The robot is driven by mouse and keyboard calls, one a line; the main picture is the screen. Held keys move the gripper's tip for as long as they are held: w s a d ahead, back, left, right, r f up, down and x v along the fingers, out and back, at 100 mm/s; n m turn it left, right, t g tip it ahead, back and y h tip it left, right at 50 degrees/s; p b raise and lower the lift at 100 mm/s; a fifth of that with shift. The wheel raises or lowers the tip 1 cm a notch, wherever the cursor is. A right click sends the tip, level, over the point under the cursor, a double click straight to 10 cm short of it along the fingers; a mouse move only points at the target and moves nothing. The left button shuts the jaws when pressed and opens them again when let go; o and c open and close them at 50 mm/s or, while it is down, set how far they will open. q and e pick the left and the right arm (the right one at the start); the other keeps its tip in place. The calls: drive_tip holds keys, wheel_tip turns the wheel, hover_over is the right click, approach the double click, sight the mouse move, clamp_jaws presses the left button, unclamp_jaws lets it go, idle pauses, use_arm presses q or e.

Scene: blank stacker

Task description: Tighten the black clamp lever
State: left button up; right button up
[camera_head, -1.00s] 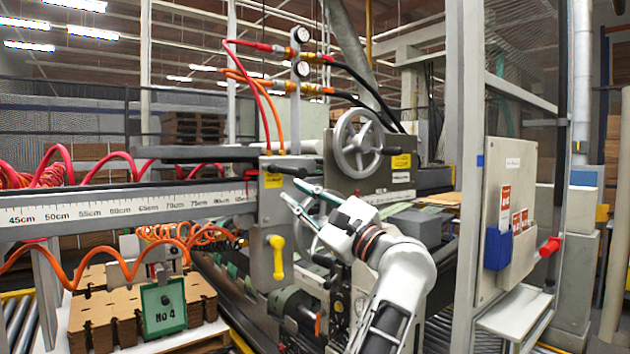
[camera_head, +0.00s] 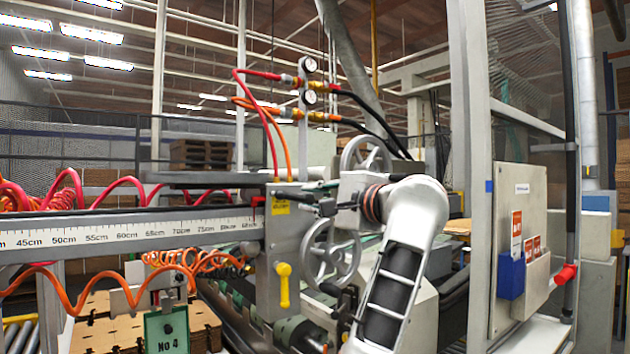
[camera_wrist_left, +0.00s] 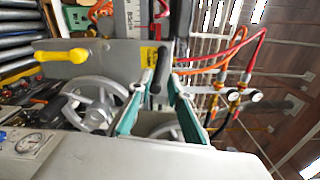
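The black clamp lever (camera_wrist_left: 156,72) shows in the left wrist view, pointing toward my left gripper (camera_wrist_left: 161,80). The gripper's two teal-lined fingers are open, one on each side of the lever. Whether either finger touches it I cannot tell. In the head view, my left gripper (camera_head: 318,200) is at the top of the grey clamp block, beside the end of the ruler beam. There my wrist and the fingers' narrow profile hide most of the lever. My right gripper is in neither view.
A yellow lever (camera_head: 284,284) hangs on the block's front below. Handwheels (camera_head: 331,251) stand close by my wrist. Red and orange hoses (camera_head: 262,112) with gauges rise behind. A ruler beam (camera_head: 130,232) runs left, above a green "No 4" plate (camera_head: 167,329).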

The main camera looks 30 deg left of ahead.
sight(292, 196)
use_arm(q)
drive_tip(key=shift+x, duration=3.45)
drive_tip(key=shift+a+r, duration=0.1)
drive_tip(key=shift+a, duration=0.1)
drive_tip(key=shift+w+r+m+p, duration=0.1)
drive_tip(key=shift+r+m+p, duration=0.4)
drive_tip(key=shift+p, duration=0.15)
drive_tip(key=shift+d+r+m+p, duration=0.1)
drive_tip(key=shift+m+p, duration=0.4)
drive_tip(key=shift+m, duration=0.1)
drive_tip(key=shift+w+r+m+p, duration=0.15)
drive_tip(key=shift+r+m+p, duration=0.15)
drive_tip(key=shift+m+p, duration=0.55)
drive_tip(key=w+d+r+m+p, duration=0.2)
drive_tip(key=w+m+p, duration=0.35)
drive_tip(key=m, duration=0.75)
drive_tip(key=v, duration=0.9)
drive_tip(key=shift+s, duration=0.45)
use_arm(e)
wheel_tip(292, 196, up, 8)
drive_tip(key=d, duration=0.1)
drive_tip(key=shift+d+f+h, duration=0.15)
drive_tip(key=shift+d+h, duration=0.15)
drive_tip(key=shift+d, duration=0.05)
